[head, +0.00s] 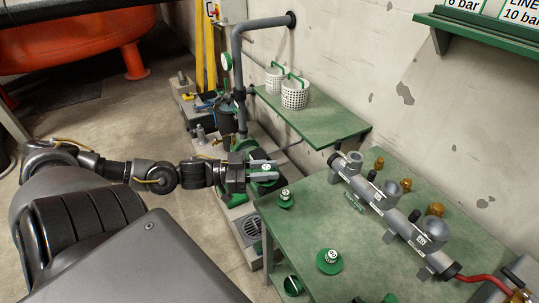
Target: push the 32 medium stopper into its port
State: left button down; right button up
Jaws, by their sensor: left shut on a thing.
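My left gripper (264,171) reaches in from the left, near the back left edge of the green bench (310,217). It is shut on a small dark green piece, probably a stopper, mostly hidden by the fingers; its number cannot be read. Green stoppers with white tops stand on the bench: a small one (285,198) just in front of the gripper and a larger one (329,260) further forward. A grey pipe (397,219) with several upright ports runs along the bench's right side, well apart from the gripper. My right gripper is not in view.
Brass fittings (405,184) stand near the pipe, and a red hose (480,278) joins its near end. A green shelf (318,118) with white baskets (295,95) is on the wall. A grey standing pipe (238,85) rises behind the gripper. Bench space left of the pipe is partly clear.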

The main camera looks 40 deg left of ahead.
pick_arm(q)
jog(key=w+d+n+t+y, duration=0.2)
jog(key=d+n+y, duration=0.1)
jog(key=d, duration=0.9)
jog(key=shift+w+d+t+y, duration=0.25)
jog(key=shift+t+y, duration=0.15)
jog(key=shift+y, duration=0.2)
